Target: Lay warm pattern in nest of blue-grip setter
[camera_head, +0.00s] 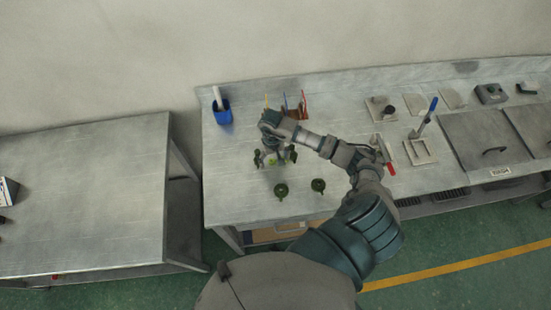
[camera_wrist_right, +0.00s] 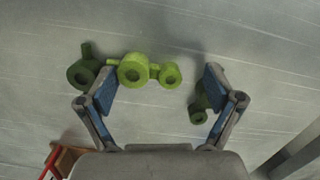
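A bright green pattern (camera_wrist_right: 135,70), the lightest of the green pieces, lies on the metal bench; part of it shows beside my right gripper in the head view (camera_head: 269,159). My right gripper (camera_wrist_right: 160,85) is open above the bench, its fingers spread apart. The bright pattern lies just beyond and between the fingertips, nearer the left finger. Darker green patterns lie beside each fingertip, one at left (camera_wrist_right: 82,73) and one at right (camera_wrist_right: 199,108). The blue-grip setter (camera_head: 419,152) stands at the right of the bench, its blue grip (camera_head: 431,105) sticking up. My left gripper is out of view.
Two dark green patterns (camera_head: 281,190) (camera_head: 318,185) lie near the bench's front edge. A red grip (camera_head: 389,168) shows beside my forearm. A blue cup (camera_head: 222,113) and a rack (camera_head: 297,110) stand behind. Lidded wells (camera_head: 483,140) are at right.

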